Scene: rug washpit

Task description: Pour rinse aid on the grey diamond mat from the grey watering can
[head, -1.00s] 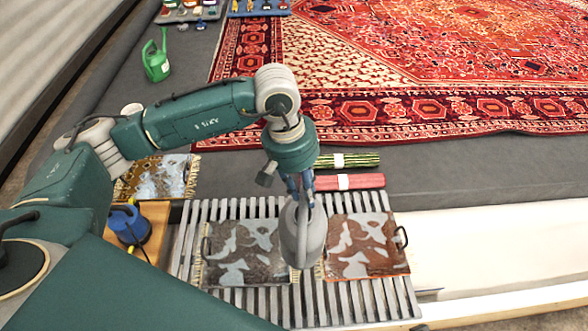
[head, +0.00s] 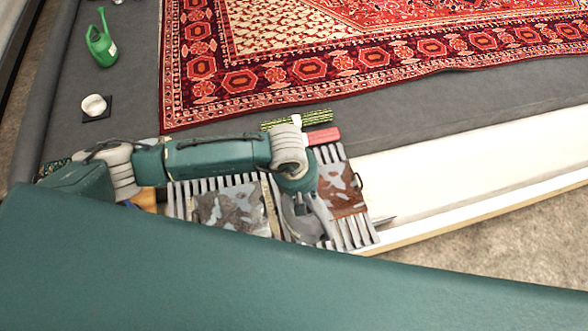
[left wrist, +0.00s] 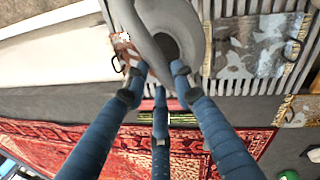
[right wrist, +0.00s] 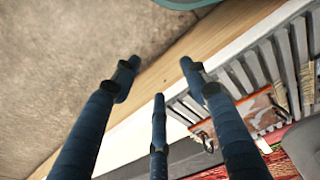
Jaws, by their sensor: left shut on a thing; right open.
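My left gripper (left wrist: 155,82) is shut on the grey watering can (left wrist: 183,22). In the head view the can (head: 303,218) is over the slatted rack, between two mats, partly hidden by my left arm. The left mat (head: 225,207) is mottled grey and brown and also shows in the left wrist view (left wrist: 255,45); it may be the grey diamond mat, but its pattern is unclear under patches. A reddish-brown mat (head: 338,192) lies to the right. No pouring liquid is visible. My right gripper (right wrist: 157,82) is open and empty, beyond the rack by the wooden edge.
The slatted rack (head: 330,153) borders a white trough (head: 450,165) with a wooden edge. A green watering can (head: 101,42) and a white round item (head: 94,105) stand on the grey floor. A large red rug (head: 400,45) lies behind. Rolled striped and red mats lie behind the rack.

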